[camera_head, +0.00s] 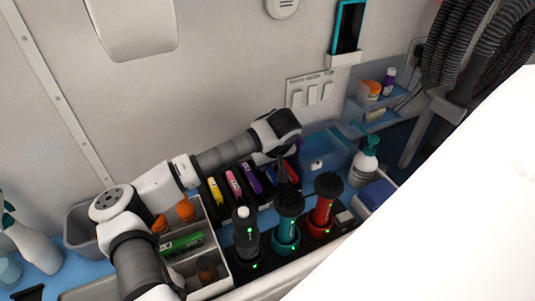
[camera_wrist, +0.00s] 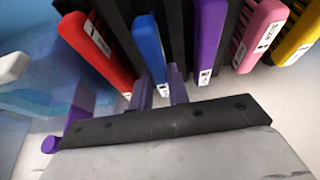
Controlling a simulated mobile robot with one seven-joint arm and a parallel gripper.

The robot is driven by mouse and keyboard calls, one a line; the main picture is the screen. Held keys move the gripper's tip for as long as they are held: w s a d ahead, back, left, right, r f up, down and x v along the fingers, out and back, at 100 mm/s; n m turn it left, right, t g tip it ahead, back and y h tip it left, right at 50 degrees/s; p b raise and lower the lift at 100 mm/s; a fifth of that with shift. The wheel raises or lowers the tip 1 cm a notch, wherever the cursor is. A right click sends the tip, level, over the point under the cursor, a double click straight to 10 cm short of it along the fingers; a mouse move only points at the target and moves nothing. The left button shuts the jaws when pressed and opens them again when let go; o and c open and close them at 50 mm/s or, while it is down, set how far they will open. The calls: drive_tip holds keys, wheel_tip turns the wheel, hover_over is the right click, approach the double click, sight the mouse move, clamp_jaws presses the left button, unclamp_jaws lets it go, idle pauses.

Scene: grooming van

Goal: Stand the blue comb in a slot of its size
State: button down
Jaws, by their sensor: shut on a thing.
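The blue comb (camera_wrist: 148,38) is between the red comb (camera_wrist: 95,45) and the purple comb (camera_wrist: 207,40) in the wrist view. My gripper (camera_wrist: 160,92) is shut on the blue comb near its labelled end, one finger on each side. The black rack (camera_wrist: 178,20) has dark dividers beside the blue comb. The comb lines up roughly with its neighbours; how deep it sits in a slot is hidden. In the head view my gripper (camera_head: 284,160) is at the rack's right part, and my wrist covers much there.
Pink (camera_wrist: 262,32) and yellow (camera_wrist: 299,36) combs stand further right in the wrist view. A pump bottle (camera_head: 365,160) is to the right.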

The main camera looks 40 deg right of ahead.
drive_tip(key=shift+f, duration=0.2)
drive_tip(key=shift+f+b, duration=0.2)
drive_tip(key=shift+b, duration=0.1)
drive_tip(key=c, duration=1.3)
unclamp_jaws()
drive_tip(key=shift+r, duration=0.1)
drive_tip(key=shift+c, duration=0.2)
drive_tip(key=shift+r+p, duration=0.3)
drive_tip(key=shift+p, duration=0.15)
drive_tip(key=b+v, duration=0.3)
drive_tip(key=v, duration=0.8)
drive_tip(key=shift+s+r, duration=0.3)
